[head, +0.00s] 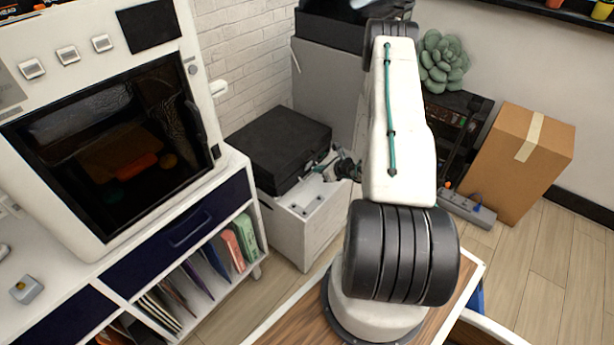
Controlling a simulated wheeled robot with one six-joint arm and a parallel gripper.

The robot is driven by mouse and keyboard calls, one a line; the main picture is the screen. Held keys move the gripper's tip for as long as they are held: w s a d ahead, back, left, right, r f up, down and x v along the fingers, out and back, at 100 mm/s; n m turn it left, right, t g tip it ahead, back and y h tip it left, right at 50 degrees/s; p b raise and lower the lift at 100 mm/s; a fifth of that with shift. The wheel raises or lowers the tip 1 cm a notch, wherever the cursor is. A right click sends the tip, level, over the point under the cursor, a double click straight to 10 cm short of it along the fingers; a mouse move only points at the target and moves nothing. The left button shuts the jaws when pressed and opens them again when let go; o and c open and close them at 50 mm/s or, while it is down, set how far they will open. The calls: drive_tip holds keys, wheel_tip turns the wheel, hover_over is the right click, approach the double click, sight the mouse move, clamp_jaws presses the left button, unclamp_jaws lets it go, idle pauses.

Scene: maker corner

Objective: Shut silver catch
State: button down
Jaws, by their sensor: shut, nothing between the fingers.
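My gripper (318,171) is shut and empty, small in the head view. It points left at the near right corner of a black case (272,140). The case lies closed and flat on a white cabinet (293,236). A small grey metal piece (299,209) shows on the cabinet's pale top, in front of the case and below my gripper. I cannot tell whether it is the silver catch or how it stands. The case's near side is dark. Whether my fingers touch the case cannot be made out.
A white machine with a dark glass door (105,150) stands on a shelf unit with a navy drawer (185,235) at left. A cardboard box (522,165) and a grey power strip (467,209) are on the floor at right. A grey bin (325,85) stands behind the case.

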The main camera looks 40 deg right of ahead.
sight(310, 164)
drive_tip(key=shift+w+r+g, duration=0.3)
drive_tip(key=shift+r+g, duration=0.15)
drive_tip(key=shift+g, duration=0.25)
drive_tip(key=shift+r, duration=0.1)
drive_tip(key=shift+w+r, duration=0.15)
drive_tip(key=shift+w, duration=0.1)
drive_tip(key=shift+r, duration=0.75)
drive_tip(key=s+f+v, duration=0.1)
drive_tip(key=v, duration=1.2)
drive_tip(key=shift+f, duration=0.1)
